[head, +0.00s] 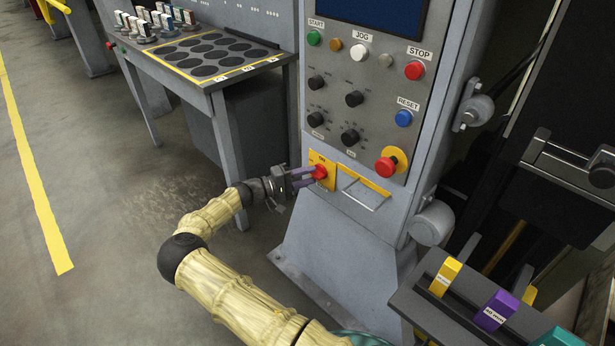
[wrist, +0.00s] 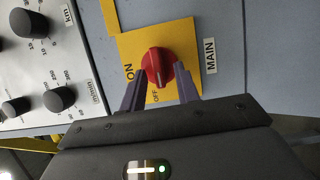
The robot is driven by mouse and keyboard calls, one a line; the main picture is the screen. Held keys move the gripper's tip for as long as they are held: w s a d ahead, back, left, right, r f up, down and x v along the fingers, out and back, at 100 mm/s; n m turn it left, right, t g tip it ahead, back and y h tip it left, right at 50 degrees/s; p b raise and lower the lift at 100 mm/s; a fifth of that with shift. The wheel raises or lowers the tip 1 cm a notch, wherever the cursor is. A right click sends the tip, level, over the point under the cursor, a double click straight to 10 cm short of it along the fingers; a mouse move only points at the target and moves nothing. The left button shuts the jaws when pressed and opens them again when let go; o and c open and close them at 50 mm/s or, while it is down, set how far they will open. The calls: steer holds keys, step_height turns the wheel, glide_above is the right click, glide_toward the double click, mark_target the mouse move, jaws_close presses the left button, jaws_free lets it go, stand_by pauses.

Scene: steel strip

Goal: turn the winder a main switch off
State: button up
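The main switch is a red rotary knob (head: 320,171) on a yellow plate (head: 326,183) low on the grey control cabinet. In the wrist view the knob (wrist: 158,66) sits on its plate (wrist: 182,36), with ON to its left, OFF below it and a MAIN label (wrist: 211,56) at right. I see no firm contact with the knob.
Black dials (head: 350,137) and a red STOP button (head: 414,70) are above. A side table (head: 211,75) stands left. Levers (head: 496,310) are at lower right. Floor at left is clear.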

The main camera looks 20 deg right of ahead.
stand_by(0.3)
steer(key=a, duration=1.7)
steer(key=shift+w, duration=0.3)
steer(key=shift+a, duration=0.1)
